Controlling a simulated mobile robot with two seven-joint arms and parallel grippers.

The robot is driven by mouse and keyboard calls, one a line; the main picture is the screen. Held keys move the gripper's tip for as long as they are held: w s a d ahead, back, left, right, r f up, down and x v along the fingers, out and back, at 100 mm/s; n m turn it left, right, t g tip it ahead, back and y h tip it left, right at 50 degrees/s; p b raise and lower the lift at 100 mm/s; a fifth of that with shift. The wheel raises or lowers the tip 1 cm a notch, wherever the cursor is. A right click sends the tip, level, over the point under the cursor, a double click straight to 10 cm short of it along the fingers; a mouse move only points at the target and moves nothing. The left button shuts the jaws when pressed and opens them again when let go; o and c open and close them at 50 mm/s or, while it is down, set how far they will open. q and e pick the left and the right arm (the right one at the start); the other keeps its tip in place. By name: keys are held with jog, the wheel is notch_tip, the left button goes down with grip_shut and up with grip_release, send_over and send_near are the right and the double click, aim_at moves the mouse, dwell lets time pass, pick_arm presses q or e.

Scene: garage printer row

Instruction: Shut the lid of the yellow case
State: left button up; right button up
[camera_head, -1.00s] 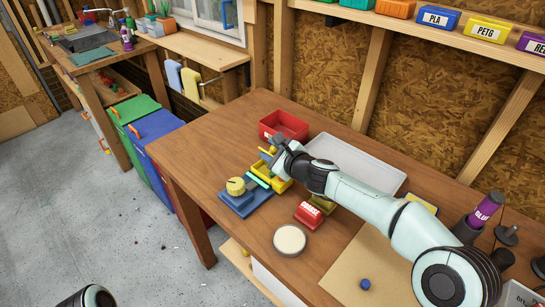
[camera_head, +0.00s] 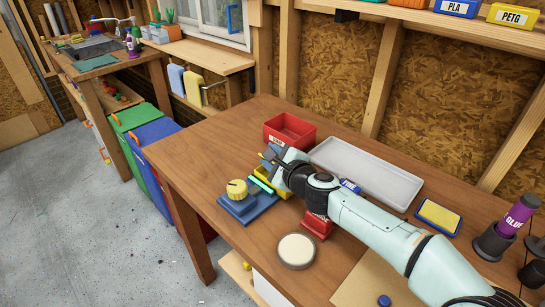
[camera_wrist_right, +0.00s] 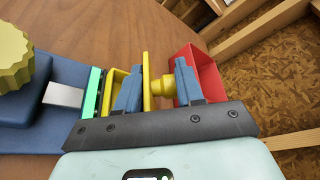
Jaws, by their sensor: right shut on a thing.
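The yellow case (camera_wrist_right: 113,82) lies on the workbench, mostly covered by my right gripper in the head view. In the right wrist view its lid (camera_wrist_right: 147,75) shows as a thin yellow plate standing up, with a round yellow knob (camera_wrist_right: 162,86) on its outer side. My right gripper (camera_wrist_right: 157,82) has one blue finger on each side of the lid and knob and is shut on them. In the head view the right gripper (camera_head: 270,158) is at the case. My left gripper is out of view.
A red bin (camera_head: 289,130) stands just behind the case. A blue block with a yellow dial (camera_head: 237,188) and a mint strip (camera_head: 262,185) are on the left. A grey tray (camera_head: 395,190), red block (camera_head: 317,226) and round pale disc (camera_head: 296,250) are nearby.

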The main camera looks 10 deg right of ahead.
jog(key=shift+d, duration=0.1)
jog(key=o, duration=0.9)
jog(key=shift+c, duration=0.2)
jog(key=shift+s+d+r, duration=0.15)
jog(key=shift+s+r, duration=0.05)
jog(key=shift+s, duration=0.3)
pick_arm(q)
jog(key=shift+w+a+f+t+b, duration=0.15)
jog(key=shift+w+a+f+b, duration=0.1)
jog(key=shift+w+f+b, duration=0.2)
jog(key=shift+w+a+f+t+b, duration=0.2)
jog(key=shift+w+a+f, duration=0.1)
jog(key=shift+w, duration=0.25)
pick_arm(e)
jog(key=v, duration=1.2)
jog(key=shift+s, duration=0.2)
